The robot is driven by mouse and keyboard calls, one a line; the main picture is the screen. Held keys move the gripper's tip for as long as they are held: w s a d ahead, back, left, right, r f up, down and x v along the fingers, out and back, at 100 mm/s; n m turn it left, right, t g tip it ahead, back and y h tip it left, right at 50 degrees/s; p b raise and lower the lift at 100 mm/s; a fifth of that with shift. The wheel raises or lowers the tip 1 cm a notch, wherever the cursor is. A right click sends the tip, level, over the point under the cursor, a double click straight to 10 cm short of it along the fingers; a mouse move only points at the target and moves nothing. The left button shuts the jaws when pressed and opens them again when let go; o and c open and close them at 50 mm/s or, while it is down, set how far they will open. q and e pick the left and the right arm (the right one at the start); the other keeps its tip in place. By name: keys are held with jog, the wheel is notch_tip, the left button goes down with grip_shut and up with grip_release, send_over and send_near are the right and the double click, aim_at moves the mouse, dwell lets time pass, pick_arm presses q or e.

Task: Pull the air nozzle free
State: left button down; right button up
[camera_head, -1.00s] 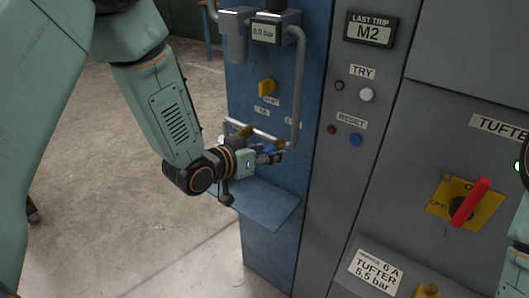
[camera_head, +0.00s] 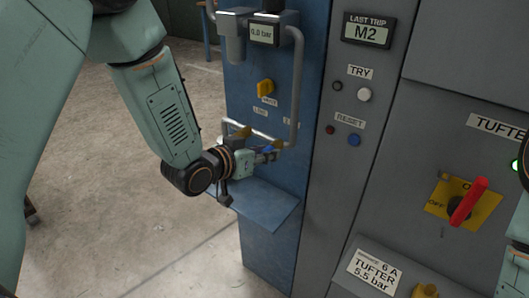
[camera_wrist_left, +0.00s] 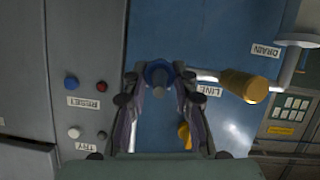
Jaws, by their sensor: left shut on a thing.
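The air nozzle (camera_wrist_left: 158,72) shows as a blue collar with a grey end, between my left fingers in the left wrist view. In the head view only a small blue part (camera_head: 268,149) shows at the fingertips, in front of the blue panel. My left gripper (camera_head: 267,156) is shut on it; its fingers (camera_wrist_left: 160,95) flank it in the left wrist view. I cannot tell whether the nozzle is still seated at its far end. My right gripper is out of view; only part of my right arm shows at the right edge.
The blue panel (camera_head: 260,215) carries a grey pipe (camera_head: 297,85), a yellow valve handle (camera_head: 265,87) and a display (camera_head: 263,33) reading 0.0 bar. A blue shelf (camera_head: 262,208) juts out below my left gripper. A grey cabinet with a red switch (camera_head: 467,200) stands right. Open floor (camera_head: 110,200) lies left.

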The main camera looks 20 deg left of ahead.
pick_arm(q)
jog(key=shift+s+f, duration=0.1)
jog(key=shift+s, duration=0.15)
jog(key=shift+s+a, duration=0.25)
jog(key=shift+s, duration=0.25)
jog(key=shift+s+a+p, duration=0.1)
jog(key=shift+s+p, duration=0.1)
jog(key=shift+p, duration=0.15)
jog(key=shift+s+a, duration=0.15)
jog(key=shift+s, duration=0.3)
jog(key=shift+s, duration=0.1)
